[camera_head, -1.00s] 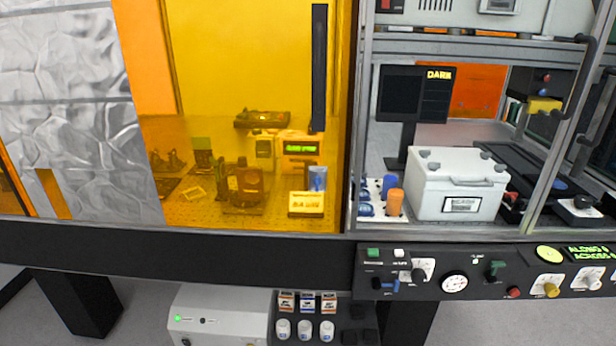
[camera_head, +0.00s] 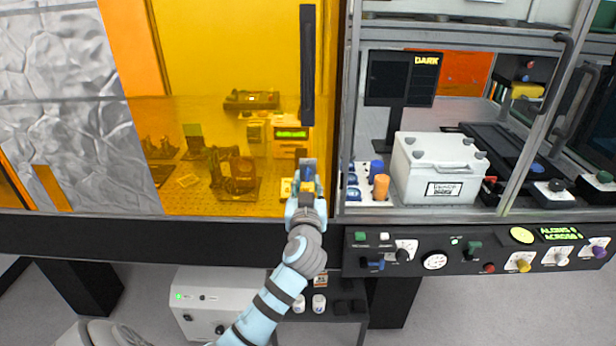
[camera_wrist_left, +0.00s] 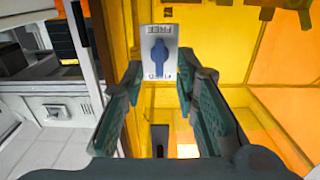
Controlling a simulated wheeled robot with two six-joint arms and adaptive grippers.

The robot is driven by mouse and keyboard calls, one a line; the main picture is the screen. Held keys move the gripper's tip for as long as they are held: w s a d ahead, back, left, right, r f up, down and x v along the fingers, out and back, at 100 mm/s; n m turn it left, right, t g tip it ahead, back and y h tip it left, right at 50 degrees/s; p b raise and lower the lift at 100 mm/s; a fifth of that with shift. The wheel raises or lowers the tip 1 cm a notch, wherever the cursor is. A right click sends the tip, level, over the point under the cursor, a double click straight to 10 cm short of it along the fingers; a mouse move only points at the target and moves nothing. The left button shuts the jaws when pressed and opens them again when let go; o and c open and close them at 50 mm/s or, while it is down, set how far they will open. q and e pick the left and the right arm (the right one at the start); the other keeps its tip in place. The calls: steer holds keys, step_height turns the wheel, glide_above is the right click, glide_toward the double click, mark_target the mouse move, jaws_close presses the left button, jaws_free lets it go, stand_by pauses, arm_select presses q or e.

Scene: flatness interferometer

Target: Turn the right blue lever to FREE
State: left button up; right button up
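A pale plate with a blue lever (camera_wrist_left: 157,58) shows between the fingertips in the left wrist view. The plate reads FREE, upside down, at its top edge; the word at its lower edge is hard to read. In the head view this plate (camera_head: 308,166) is on the amber window, partly covered by my gripper. My left gripper (camera_head: 304,184) is in front of it, its arm reaching up from below. In the left wrist view the gripper (camera_wrist_left: 160,82) is open, with fingers to either side of the plate's lower end and nothing between them. My right gripper is out of view.
A long black handle (camera_head: 307,65) stands above the lever plate. A metal frame post (camera_head: 346,120) is close on the right. The black control panel (camera_head: 460,268) with knobs is lower right. A white box (camera_head: 440,168) sits behind the frame.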

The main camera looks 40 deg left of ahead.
mark_target(308, 174)
arm_select(q)
steer(key=shift+x, duration=1.2)
jaws_close()
